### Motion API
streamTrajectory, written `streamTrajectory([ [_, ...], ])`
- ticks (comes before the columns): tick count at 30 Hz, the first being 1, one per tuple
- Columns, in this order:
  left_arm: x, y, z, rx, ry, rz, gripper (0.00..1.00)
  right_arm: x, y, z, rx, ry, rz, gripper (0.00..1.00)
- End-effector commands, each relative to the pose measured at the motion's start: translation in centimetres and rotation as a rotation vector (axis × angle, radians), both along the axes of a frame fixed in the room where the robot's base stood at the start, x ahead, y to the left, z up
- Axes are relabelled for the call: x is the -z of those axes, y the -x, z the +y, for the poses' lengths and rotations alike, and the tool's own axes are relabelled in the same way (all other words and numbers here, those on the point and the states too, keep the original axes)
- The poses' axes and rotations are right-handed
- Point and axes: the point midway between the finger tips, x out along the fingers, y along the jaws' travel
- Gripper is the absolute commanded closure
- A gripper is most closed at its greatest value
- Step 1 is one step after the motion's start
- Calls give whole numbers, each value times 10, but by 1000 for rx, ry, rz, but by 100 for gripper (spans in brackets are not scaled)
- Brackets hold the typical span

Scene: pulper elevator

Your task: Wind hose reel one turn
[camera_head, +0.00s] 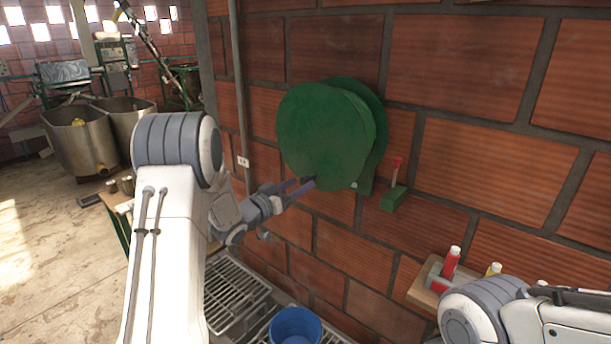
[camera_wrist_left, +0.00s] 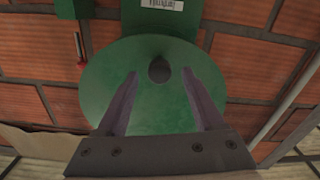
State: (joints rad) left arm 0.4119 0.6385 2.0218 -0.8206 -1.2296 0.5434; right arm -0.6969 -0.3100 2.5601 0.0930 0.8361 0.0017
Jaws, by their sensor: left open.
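The green hose reel (camera_head: 325,130) is a round disc mounted on the brick wall; it also fills the middle of the left wrist view (camera_wrist_left: 110,85). A dark round knob (camera_wrist_left: 159,70) sits on the disc face. My left gripper (camera_head: 302,187) is at the reel's lower edge in the head view. In the left wrist view its two fingers (camera_wrist_left: 160,76) are open, with the knob between the tips and gaps on both sides. I cannot tell how deep the fingertips reach around it. My right gripper is out of view; only part of that arm shows at lower right.
A green box with a red lever (camera_head: 397,165) is on the wall right of the reel. A blue bucket (camera_head: 295,327) stands below beside metal grates (camera_head: 232,292). A wooden shelf (camera_head: 421,294) holds red and yellow bottles. Steel tanks (camera_head: 80,138) stand far left.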

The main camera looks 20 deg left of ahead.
Motion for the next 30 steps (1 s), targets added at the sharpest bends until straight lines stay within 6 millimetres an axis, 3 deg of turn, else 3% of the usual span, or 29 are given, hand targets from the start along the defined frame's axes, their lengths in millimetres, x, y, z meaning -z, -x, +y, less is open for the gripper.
streamTrajectory([
  [6,-1,-25,-10,2,-1,1,31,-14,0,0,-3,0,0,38],
  [17,0,-30,-11,-1,-1,1,31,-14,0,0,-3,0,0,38],
  [22,0,-30,-11,-1,-1,1,92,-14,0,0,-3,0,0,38],
  [23,0,-30,-11,-1,-1,1,100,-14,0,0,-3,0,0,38],
  [30,0,-30,-11,-1,-1,1,100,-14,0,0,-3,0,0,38],
])
